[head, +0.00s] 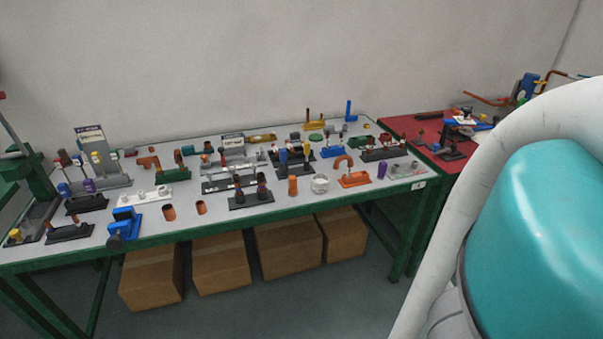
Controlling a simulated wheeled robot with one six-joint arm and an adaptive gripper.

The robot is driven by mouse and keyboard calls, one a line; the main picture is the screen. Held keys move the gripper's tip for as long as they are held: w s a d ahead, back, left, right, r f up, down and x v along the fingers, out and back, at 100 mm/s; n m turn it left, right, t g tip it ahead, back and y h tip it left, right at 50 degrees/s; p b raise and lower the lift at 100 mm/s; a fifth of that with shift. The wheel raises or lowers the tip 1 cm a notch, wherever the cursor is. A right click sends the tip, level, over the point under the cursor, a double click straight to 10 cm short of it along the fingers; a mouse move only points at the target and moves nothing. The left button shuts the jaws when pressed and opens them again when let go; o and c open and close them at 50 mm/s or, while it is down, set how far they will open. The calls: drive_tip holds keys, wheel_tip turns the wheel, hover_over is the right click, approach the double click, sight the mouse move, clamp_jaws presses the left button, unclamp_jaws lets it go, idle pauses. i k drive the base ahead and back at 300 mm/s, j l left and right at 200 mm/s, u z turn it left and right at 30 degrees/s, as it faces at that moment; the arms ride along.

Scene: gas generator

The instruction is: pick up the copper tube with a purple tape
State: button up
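My gripper is not in view; only a large teal and white part, which seems to be my arm, fills the right side. No copper tube with a purple tape can be made out for certain at this size. A small purple piece (89,186) stands in a rack at the left of the grey table. A purple cylinder (383,171) stands near the table's right end. Short copper-coloured tubes stand near the front edge: one left of centre (168,212), one beside it (200,207), and a taller one (292,186) further right. No tape shows on these.
The grey table (235,218) has a green frame and is crowded with holders and small parts. A blue clamp-like part (124,224) sits at its front edge. Cardboard boxes (289,249) stand underneath. A red table (402,124) adjoins at the right. A wall rises behind.

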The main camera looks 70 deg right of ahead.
sight(261, 178)
drive_tip(key=z, duration=1.15)
